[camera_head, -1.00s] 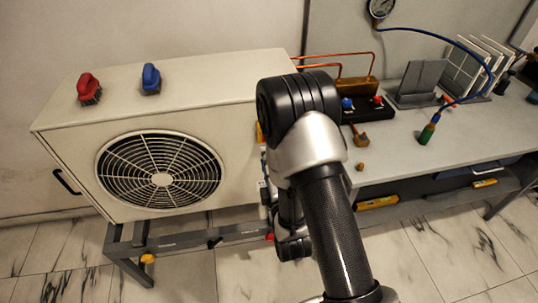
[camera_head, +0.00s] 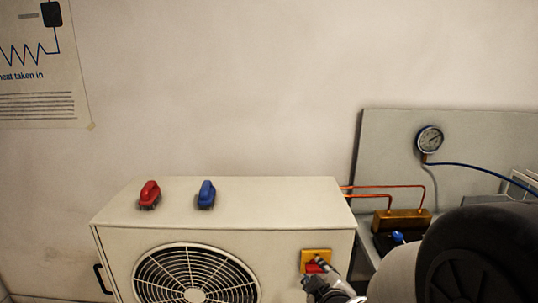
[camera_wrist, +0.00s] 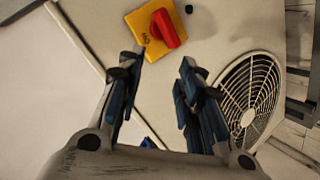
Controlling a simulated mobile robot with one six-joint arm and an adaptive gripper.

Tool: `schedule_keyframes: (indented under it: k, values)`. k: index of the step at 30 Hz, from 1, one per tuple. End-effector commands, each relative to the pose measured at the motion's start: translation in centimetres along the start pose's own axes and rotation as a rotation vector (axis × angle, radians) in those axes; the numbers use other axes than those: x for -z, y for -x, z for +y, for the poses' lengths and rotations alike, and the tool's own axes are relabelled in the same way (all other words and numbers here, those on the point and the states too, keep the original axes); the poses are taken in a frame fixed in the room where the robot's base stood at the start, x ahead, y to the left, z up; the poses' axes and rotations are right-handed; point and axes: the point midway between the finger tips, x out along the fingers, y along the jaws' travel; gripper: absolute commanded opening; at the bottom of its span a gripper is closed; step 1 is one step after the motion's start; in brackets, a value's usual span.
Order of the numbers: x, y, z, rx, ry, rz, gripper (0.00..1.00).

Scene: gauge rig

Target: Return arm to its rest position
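My gripper (camera_head: 322,288) is at the bottom of the head view, in front of the white fan unit (camera_head: 250,215) and just below its yellow switch plate (camera_head: 316,255) with a red knob (camera_head: 313,267). In the wrist view my gripper (camera_wrist: 160,75) has its two blue-padded fingers apart with nothing between them. The yellow plate (camera_wrist: 139,24) and red knob (camera_wrist: 165,29) lie beyond the fingertips there, apparently untouched. My dark arm joint fills the lower right of the head view and hides part of the bench.
A brass block (camera_head: 402,222) with copper pipes, a pressure gauge (camera_head: 430,140) and a blue hose are at right. The wall above the unit is clear.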

Motion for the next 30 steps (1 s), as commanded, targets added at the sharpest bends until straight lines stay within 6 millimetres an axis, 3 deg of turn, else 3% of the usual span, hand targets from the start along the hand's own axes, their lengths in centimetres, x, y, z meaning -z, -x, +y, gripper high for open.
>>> schedule_keyframes:
  k: [1,7,15,18,21,24,30]
  values:
    - [0.5,1.7,0.8,0.026,-0.065,-0.02,0.33]
    - [-0.1,9.2,0.7,0.166,-0.341,-0.181,0.33]
    - [-2.8,21.6,-1.5,0.264,-0.678,-0.454,0.33]
    - [-3.9,25.2,-2.5,0.273,-0.763,-0.539,0.33]
    - [-4.8,27.6,-3.2,0.276,-0.817,-0.598,0.33]
    - [-5.2,28.7,-3.6,0.277,-0.843,-0.629,0.33]
    - [-5.3,28.9,-3.8,0.279,-0.849,-0.638,0.33]
